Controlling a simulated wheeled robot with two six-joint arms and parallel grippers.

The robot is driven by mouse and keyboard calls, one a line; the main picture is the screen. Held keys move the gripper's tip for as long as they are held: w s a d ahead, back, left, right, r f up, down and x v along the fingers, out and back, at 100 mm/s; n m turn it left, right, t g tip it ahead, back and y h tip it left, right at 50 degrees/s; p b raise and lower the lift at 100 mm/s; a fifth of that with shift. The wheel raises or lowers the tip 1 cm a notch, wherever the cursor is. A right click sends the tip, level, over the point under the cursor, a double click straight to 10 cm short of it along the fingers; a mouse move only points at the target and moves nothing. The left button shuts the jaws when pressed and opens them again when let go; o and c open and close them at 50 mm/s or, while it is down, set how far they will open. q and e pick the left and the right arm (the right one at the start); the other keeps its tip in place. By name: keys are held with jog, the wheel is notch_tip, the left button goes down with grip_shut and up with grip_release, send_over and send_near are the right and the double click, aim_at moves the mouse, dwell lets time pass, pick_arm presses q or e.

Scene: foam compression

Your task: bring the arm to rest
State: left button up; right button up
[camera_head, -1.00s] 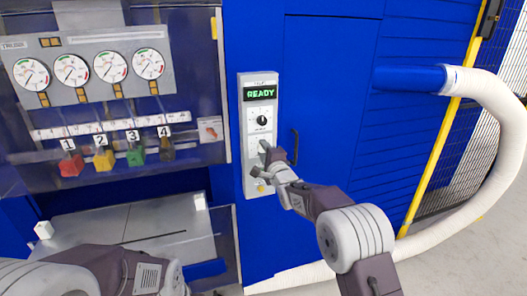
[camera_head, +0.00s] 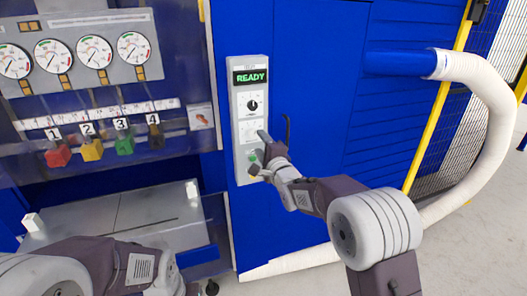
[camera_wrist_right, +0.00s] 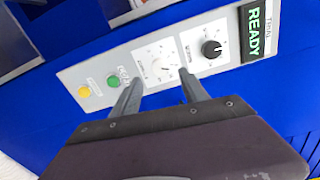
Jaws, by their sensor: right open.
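My right gripper (camera_head: 257,154) is in front of the lower part of the grey control panel (camera_head: 250,75), with its jaws open and empty. In the right wrist view the two fingers of the right gripper (camera_wrist_right: 160,92) point at the panel's knobs and buttons. The panel has a green READY display (camera_wrist_right: 258,29), a black knob (camera_wrist_right: 212,49), a white knob (camera_wrist_right: 162,69), a green button (camera_wrist_right: 113,81) and a yellow button (camera_wrist_right: 84,91). I cannot tell whether a finger touches the panel. My left arm shows at the lower left; its gripper is out of view.
The blue machine cabinet (camera_head: 320,80) stands behind the panel, with a dark door handle (camera_head: 287,130). Left are several gauges, numbered coloured blocks and a grey tray (camera_head: 100,212). A white hose (camera_head: 490,120) and yellow post (camera_head: 432,130) stand right. Floor is clear at lower right.

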jog(key=v, duration=0.2)
jog(key=shift+s+d, duration=0.15)
jog(key=shift+s, duration=0.2)
jog(key=s+d+r+m+h+p, duration=0.1)
jog(key=s+d+r+h+p, duration=0.2)
jog(key=d+r+p, duration=0.35)
jog(key=s+d+f+n+g+h, duration=0.25)
jog(key=s+d+f+g, duration=0.4)
jog(key=s+f, duration=0.4)
jog(key=s+d+f+n+g, duration=0.1)
jog(key=s+f+n+g, duration=0.3)
jog(key=s+f+n, duration=0.3)
jog(key=s+f+n+g, duration=0.5)
jog(key=s+f+n, duration=0.2)
jog(key=s, duration=0.7)
jog(key=shift+d+f, duration=0.4)
jog(key=shift+f, duration=0.35)
